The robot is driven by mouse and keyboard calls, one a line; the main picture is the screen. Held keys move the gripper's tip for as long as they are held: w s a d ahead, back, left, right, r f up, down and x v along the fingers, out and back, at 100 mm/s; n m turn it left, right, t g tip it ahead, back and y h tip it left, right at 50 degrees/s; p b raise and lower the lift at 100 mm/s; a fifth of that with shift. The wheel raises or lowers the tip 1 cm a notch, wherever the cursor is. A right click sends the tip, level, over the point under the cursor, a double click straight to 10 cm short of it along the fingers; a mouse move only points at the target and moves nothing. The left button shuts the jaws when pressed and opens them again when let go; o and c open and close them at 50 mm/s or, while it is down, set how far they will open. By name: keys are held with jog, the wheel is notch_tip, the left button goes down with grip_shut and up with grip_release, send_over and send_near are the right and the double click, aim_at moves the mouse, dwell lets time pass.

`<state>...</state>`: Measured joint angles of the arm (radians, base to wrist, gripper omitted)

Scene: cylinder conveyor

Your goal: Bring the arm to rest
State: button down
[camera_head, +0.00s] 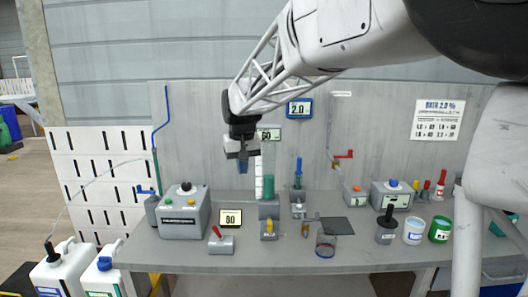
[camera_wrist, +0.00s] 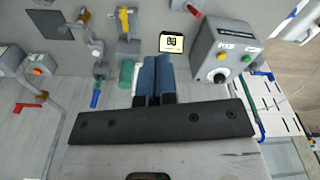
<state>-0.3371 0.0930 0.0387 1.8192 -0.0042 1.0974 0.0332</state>
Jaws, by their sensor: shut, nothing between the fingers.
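My gripper (camera_head: 242,162) hangs above the grey bench (camera_head: 290,262) in the head view, in front of the back wall panel and well clear of the bench top. Its two blue fingers lie side by side in the wrist view (camera_wrist: 157,75). They are shut with nothing between them. My arm reaches in from the upper right, and its lattice link leads down to the gripper.
A grey control box (camera_head: 185,212) and a display reading 80 (camera_head: 230,218) stand below left. A tall green-filled cylinder (camera_head: 268,180) stands just right of the gripper. A glass dish (camera_head: 325,243) and several cups stand further right. Open air surrounds the gripper.

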jog(key=s+d+r+m, duration=0.1)
jog(key=s+d, duration=0.8)
jog(key=s+d+f+m, duration=0.1)
jog(key=s+d+f, duration=0.2)
jog(key=s, duration=0.7)
jog(key=s+d+f+m+t, duration=0.1)
jog(key=s+d+f, duration=0.2)
jog(key=s+d, duration=0.4)
jog(key=s+d+f, duration=0.3)
jog(key=s+d, duration=0.2)
jog(key=s, duration=0.9)
jog(key=shift+d+f+m+t, duration=0.3)
jog(key=shift+d+f+m, duration=0.05)
jog(key=shift+d+m, duration=0.05)
